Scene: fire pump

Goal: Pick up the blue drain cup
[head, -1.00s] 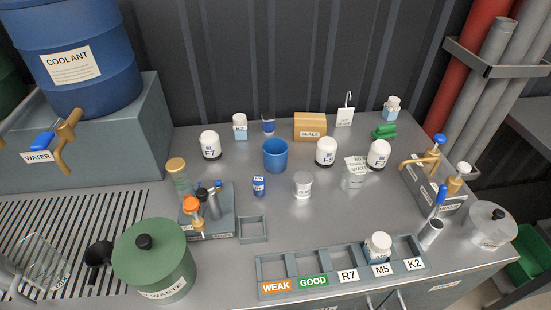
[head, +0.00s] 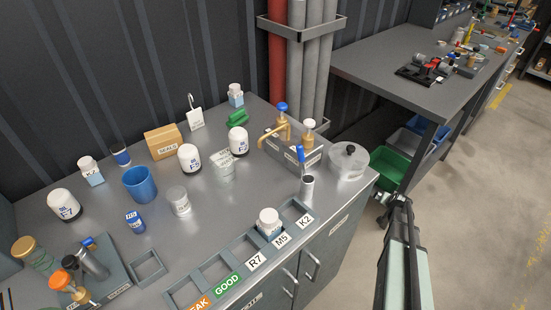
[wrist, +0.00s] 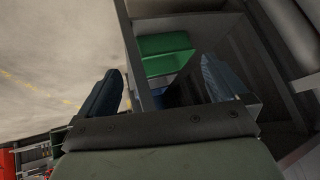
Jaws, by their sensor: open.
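The blue drain cup (head: 139,185) stands upright and open-topped on the metal bench top, left of the middle in the head view. My gripper (head: 394,207) is off the bench's right end, beside the green bin, far from the cup and below bench height. In the wrist view my gripper (wrist: 160,88) is open, its two dark fingers apart with nothing held between them. The cup does not show in the wrist view.
Near the cup are a small blue bottle (head: 135,222), a clear lidded jar (head: 179,201) and a cardboard box (head: 163,142). A labelled rack (head: 223,268) lies along the front edge. A green bin (head: 391,168) sits beyond the right end.

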